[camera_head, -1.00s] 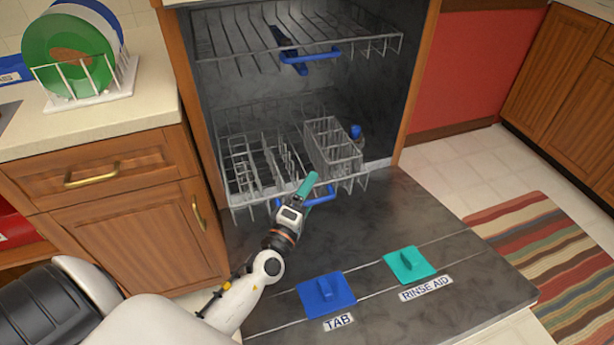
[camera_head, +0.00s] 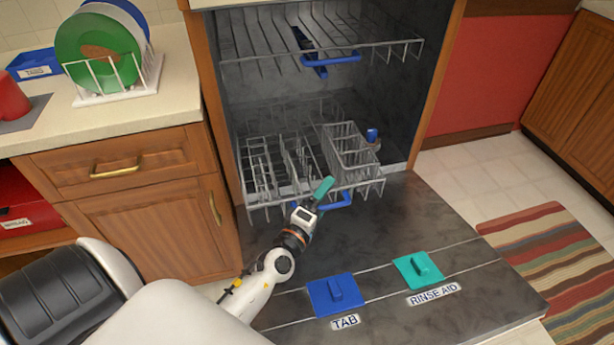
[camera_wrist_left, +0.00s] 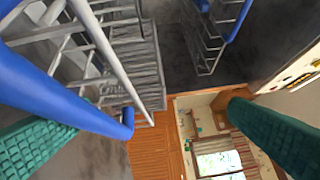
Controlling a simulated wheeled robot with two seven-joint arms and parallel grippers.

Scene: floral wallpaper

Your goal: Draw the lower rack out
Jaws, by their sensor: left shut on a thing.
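The lower rack (camera_head: 262,208) is a grey wire rack low in the open dishwasher, its front edge at the inner end of the lowered door (camera_head: 400,225). It has a blue handle (camera_head: 338,203) at its front. My left gripper (camera_head: 323,188) is at this handle and is shut on it, with a teal finger showing above the bar. In the left wrist view the blue handle (camera_wrist_left: 60,88) runs along the left finger, and the rack's wires lie behind it. The exact grip is partly hidden. My right gripper is not in view.
The upper rack (camera_head: 390,48) with its own blue handle (camera_head: 333,60) is above. A wire basket (camera_head: 352,155) stands in the lower rack. The door bears a blue TAB lid (camera_head: 332,294) and a teal RINSE AID lid (camera_head: 418,268). Cabinets (camera_head: 140,215) stand to the left.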

